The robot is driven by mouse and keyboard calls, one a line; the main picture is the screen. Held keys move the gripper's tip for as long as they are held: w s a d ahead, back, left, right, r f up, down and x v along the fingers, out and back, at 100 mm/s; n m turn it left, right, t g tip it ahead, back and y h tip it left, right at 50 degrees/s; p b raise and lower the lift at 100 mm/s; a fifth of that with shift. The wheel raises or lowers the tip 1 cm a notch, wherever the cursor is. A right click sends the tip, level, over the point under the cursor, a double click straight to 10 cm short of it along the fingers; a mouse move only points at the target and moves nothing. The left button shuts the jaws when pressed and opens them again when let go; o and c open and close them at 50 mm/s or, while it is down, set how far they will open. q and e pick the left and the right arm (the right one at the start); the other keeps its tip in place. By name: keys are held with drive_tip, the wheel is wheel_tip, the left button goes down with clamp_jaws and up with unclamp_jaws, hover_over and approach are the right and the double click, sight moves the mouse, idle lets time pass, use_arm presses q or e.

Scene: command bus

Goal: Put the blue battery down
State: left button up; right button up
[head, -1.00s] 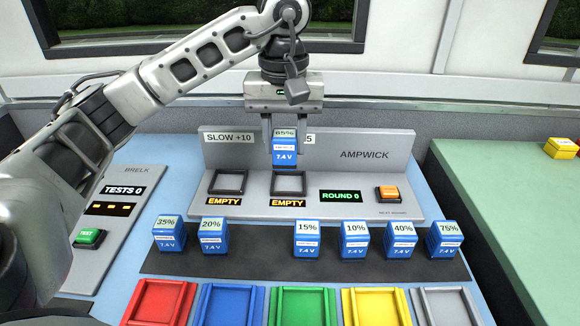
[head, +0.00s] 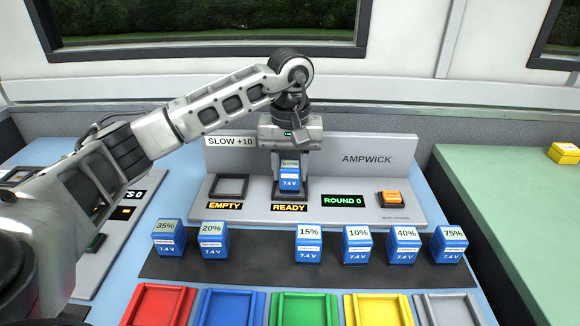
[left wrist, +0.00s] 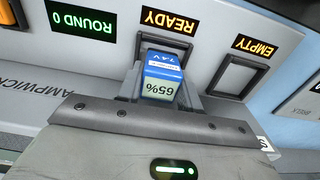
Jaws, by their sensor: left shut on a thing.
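My left gripper (head: 289,165) is shut on a blue battery (head: 290,180) marked 7.4 V. The battery stands upright in the right-hand slot of the AMPWICK charger (head: 372,155). The display below that slot (head: 289,207) reads READY. In the left wrist view the battery (left wrist: 162,75) shows 65% on its top, between the gripper's fingers (left wrist: 160,88). The slot's frame is partly hidden by the battery. The left-hand slot (head: 230,187) is empty and its display reads EMPTY. My right gripper is not in view.
Several other blue batteries (head: 309,245) stand in a row on the dark mat (head: 265,263). Red, blue, green, yellow and grey trays (head: 158,305) line the front. An orange button (head: 391,198) is on the charger. A green table (head: 510,190) is at right.

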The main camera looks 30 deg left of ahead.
sight(290, 164)
use_arm(q)
drive_tip(key=shift+f, duration=0.15)
drive_tip(key=o, duration=1.1)
wheel_tip(290, 164, up, 12)
drive_tip(key=shift+r+p, duration=0.15)
drive_tip(key=shift+p, duration=0.75)
